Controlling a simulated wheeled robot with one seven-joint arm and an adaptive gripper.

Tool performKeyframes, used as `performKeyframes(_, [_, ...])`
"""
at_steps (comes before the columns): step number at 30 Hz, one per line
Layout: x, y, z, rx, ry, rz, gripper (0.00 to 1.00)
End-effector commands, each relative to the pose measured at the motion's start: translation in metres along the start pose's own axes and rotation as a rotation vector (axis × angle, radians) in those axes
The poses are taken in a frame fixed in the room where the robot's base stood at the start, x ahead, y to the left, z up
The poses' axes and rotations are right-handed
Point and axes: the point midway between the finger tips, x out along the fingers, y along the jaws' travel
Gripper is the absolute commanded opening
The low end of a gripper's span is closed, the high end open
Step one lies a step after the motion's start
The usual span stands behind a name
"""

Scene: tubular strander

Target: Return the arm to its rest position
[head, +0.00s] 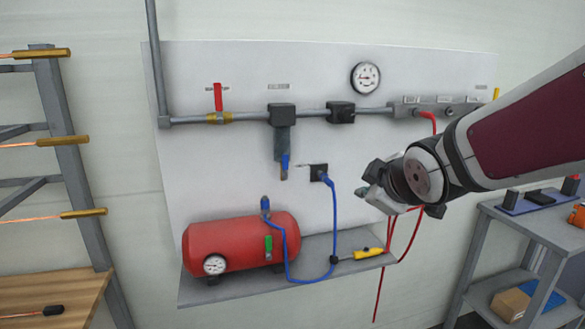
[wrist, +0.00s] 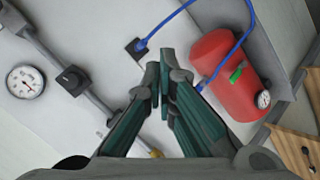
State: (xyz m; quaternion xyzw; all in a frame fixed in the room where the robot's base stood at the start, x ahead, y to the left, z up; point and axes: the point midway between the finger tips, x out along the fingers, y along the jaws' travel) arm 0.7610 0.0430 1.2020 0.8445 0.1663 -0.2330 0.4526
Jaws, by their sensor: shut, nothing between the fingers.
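My arm (head: 530,125) reaches in from the right edge of the head view, in front of the wall panel. My gripper (head: 372,195) is at its end, right of the blue hose's socket and apart from the panel as far as I can tell. In the wrist view my gripper (wrist: 160,75) shows its two green-sided fingers with their tips together. The fingers are shut and hold nothing.
The white panel (head: 230,80) carries a pipe with a red-handled valve (head: 218,98) and a gauge (head: 365,77). A red tank (head: 240,240) stands on a shelf (head: 230,290) with a yellow tool (head: 368,253). A grey cart (head: 545,225) is at right, a rack (head: 65,150) at left.

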Motion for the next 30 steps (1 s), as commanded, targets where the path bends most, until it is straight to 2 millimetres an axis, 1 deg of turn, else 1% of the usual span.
performKeyframes(1, [-0.024, -0.004, 0.016, 0.094, -0.056, -0.016, 0.00])
performKeyframes(2, [-0.036, -0.010, 0.026, 0.154, -0.094, -0.032, 0.00])
performKeyframes(3, [-0.053, -0.018, 0.040, 0.234, -0.143, -0.052, 0.00])
performKeyframes(5, [-0.078, -0.033, 0.059, 0.356, -0.214, -0.081, 0.00])
performKeyframes(6, [-0.096, -0.045, 0.071, 0.438, -0.263, -0.101, 0.00])
performKeyframes(8, [-0.121, -0.064, 0.087, 0.555, -0.332, -0.129, 0.00])
performKeyframes(9, [-0.137, -0.076, 0.096, 0.630, -0.376, -0.147, 0.00])
performKeyframes(12, [-0.172, -0.107, 0.114, 0.788, -0.471, -0.188, 0.00])
performKeyframes(15, [-0.197, -0.131, 0.126, 0.900, -0.545, -0.219, 0.00])
performKeyframes(18, [-0.211, -0.147, 0.132, 0.965, -0.591, -0.239, 0.00])
performKeyframes(21, [-0.217, -0.153, 0.134, 0.990, -0.611, -0.248, 0.00])
performKeyframes(30, [-0.217, -0.153, 0.134, 0.991, -0.613, -0.249, 0.00])
